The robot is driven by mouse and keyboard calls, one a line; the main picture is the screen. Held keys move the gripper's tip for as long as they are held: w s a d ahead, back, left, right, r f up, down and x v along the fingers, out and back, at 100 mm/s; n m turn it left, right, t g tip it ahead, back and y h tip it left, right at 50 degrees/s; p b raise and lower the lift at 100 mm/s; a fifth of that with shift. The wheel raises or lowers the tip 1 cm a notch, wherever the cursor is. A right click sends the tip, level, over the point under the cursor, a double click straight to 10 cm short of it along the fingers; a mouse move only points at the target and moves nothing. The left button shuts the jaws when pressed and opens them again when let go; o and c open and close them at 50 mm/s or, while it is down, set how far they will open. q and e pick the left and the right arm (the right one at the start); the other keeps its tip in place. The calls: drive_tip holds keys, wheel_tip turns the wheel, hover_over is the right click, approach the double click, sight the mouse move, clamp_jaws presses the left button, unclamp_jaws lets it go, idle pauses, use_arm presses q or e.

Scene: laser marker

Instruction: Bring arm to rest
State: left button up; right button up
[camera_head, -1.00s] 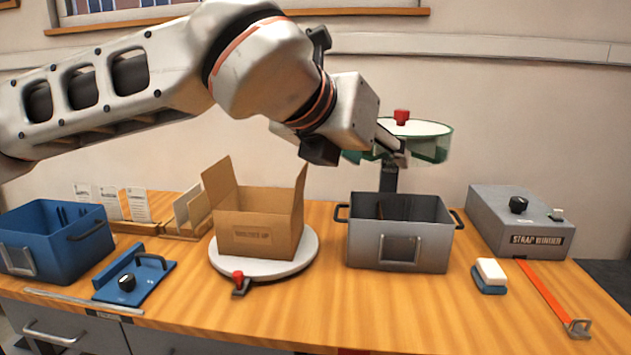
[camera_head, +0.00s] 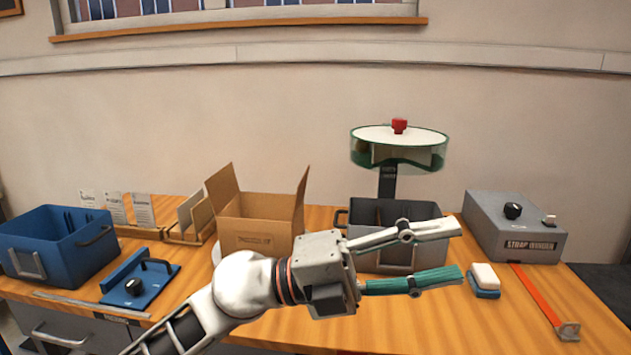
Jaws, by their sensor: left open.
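My left arm comes in from the bottom left of the head view. Its gripper (camera_head: 460,250) points right, in front of the grey bin (camera_head: 368,214) and low over the front of the table. The two fingers are spread apart, one light grey and one green, and nothing shows between them. The gripper hides the lower part of the grey bin, and the arm hides most of the white turntable under the cardboard box (camera_head: 262,222). My right gripper is not in view.
A blue bin (camera_head: 50,262) and a blue fixture (camera_head: 140,284) stand at left. A round green-rimmed stand (camera_head: 400,135) rises behind the grey bin. The strap winder (camera_head: 515,225), an orange strap (camera_head: 540,292) and a blue-and-white block (camera_head: 484,277) are at right. The wooden table's (camera_head: 420,325) front is clear.

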use_arm(q)
drive_tip(key=w+a+f+n+t+p, duration=0.1)
drive_tip(key=w+a+f+n+t, duration=0.9)
drive_tip(key=n+t, duration=0.6)
drive_tip(key=a+f+n+t+y, duration=0.1)
drive_tip(key=a+f+n+y, duration=0.3)
drive_tip(key=f, duration=0.3)
drive_tip(key=s+a+f+n+t+y, duration=0.1)
drive_tip(key=a+f+n+y, duration=0.4)
drive_tip(key=f, duration=0.2)
drive_tip(key=a+f+n+t+y+p, duration=0.1)
drive_tip(key=a+f+n+y, duration=0.3)
drive_tip(key=f, duration=0.3)
drive_tip(key=shift+s+a+f, duration=0.25)
drive_tip(key=shift+a+f, duration=0.05)
drive_tip(key=shift+a, duration=0.05)
drive_tip(key=s+a+f+n+g+y, duration=0.2)
drive_tip(key=s+a+f, duration=0.3)
drive_tip(key=s+f, duration=0.4)
drive_tip(key=s+a+f+n+g+y+p, duration=0.1)
drive_tip(key=s+a+f+n+g+y, duration=0.2)
drive_tip(key=s+a+f, duration=0.3)
drive_tip(key=s+f+g, duration=0.1)
drive_tip(key=s+f, duration=0.3)
drive_tip(key=f, duration=0.3)
drive_tip(key=shift+f+g, duration=0.4)
